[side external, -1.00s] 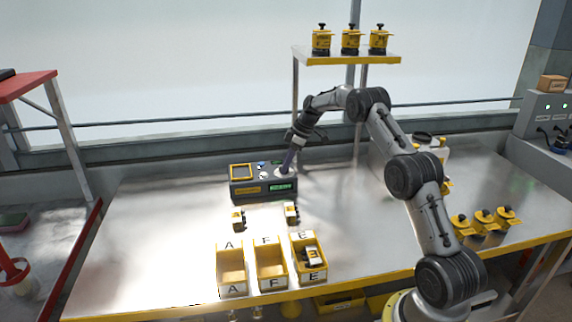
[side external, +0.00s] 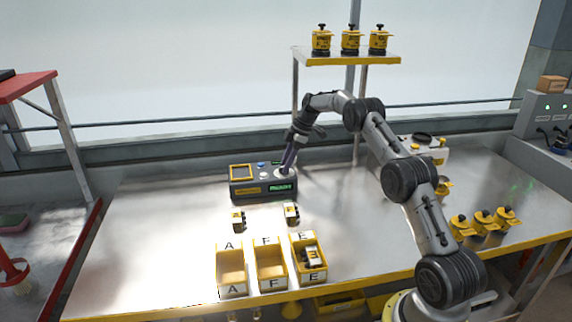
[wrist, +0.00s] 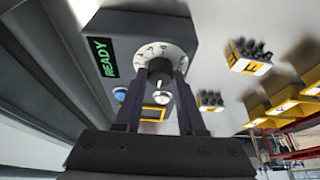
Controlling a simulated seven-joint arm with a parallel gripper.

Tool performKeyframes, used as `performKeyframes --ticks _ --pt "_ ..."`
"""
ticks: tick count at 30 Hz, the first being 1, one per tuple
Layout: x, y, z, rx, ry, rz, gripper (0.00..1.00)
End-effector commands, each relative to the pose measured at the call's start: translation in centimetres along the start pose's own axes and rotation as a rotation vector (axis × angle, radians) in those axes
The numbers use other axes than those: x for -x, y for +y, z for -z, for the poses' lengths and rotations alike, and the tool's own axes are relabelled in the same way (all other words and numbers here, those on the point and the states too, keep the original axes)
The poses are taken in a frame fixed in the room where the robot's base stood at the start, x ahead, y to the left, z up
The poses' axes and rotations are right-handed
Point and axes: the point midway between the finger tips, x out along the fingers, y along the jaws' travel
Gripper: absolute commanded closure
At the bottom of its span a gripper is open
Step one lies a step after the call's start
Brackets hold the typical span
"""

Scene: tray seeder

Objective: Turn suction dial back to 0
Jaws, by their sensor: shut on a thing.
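The suction dial is a dark round knob (wrist: 160,70) on a white numbered plate (wrist: 147,53), on the sloped face of a dark grey control box (side external: 263,194). In the wrist view the fingers of my gripper (wrist: 160,78) stand on both sides of the knob and are shut on it. I cannot tell which number the knob points to. In the side view my gripper (side external: 287,166) reaches down, tilted, to the dial at the right of the box; it hides the knob there. A green display (wrist: 102,57) reads READY.
The box also has a yellow-framed screen (side external: 241,172) and a blue button (side external: 261,165). Yellow bins (side external: 232,288) marked A, F and E stand at the front edge. The table left of the box is clear.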

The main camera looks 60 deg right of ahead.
Motion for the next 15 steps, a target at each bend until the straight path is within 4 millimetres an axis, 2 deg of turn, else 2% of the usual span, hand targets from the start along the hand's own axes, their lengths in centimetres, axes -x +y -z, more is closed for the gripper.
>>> performKeyframes --ticks 1,2,6,15 --pt "0.04 -0.02 -0.06 0.002 -0.002 0.001 1.00" --pt "0.04 -0.02 -0.06 0.002 -0.002 0.001 0.57" --pt "0.03 -0.01 -0.04 0.001 -0.001 0.000 0.32" --pt "0.10 0.01 -0.01 0.000 0.000 -0.001 0.31"
